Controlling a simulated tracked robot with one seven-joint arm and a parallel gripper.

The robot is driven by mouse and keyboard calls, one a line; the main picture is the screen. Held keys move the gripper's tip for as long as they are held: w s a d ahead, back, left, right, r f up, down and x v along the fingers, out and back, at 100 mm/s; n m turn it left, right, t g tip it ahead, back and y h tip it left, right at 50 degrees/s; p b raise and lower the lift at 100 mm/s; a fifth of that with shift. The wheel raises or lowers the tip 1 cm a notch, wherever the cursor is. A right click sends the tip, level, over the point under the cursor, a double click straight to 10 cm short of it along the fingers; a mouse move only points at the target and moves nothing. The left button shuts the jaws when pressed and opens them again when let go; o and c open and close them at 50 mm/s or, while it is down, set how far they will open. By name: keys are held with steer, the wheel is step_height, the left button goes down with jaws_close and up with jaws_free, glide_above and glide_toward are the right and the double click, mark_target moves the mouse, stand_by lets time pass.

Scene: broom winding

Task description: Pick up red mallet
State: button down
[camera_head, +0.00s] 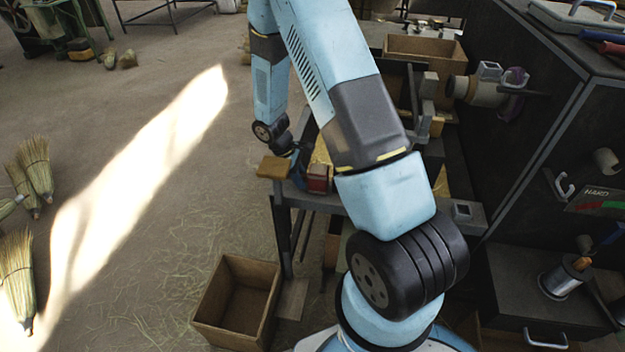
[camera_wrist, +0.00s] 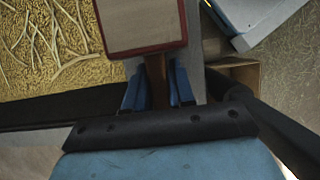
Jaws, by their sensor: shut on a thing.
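The red mallet (camera_head: 319,178) shows at the front edge of the workbench in the head view, its head red with a paler face. In the wrist view its block-shaped head (camera_wrist: 143,24) has a red-brown border, and its brown handle (camera_wrist: 156,80) runs down between my fingers. My gripper (camera_wrist: 158,88) is shut on the handle, just below the head. In the head view my gripper (camera_head: 298,168) is small and partly hidden beside the mallet head. I cannot tell whether the mallet touches the bench.
A tan wooden block (camera_head: 273,167) sits close left of the mallet. Yellow straw (camera_wrist: 45,45) lies beside it in the wrist view. An open wooden box (camera_head: 238,302) stands on the floor below. Dark cabinets (camera_head: 550,130) close off the right.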

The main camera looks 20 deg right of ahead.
mark_target(302, 174)
steer(key=shift+r, duration=0.1)
steer(key=shift+r, duration=0.85)
steer(key=shift+v, duration=0.95)
steer(key=w+a, duration=0.9)
steer(key=a, duration=0.5)
steer(key=shift+w+a, duration=0.2)
steer(key=shift+w, duration=0.1)
steer(key=shift+f, duration=0.1)
steer(key=c, duration=1.5)
jaws_free()
jaws_close()
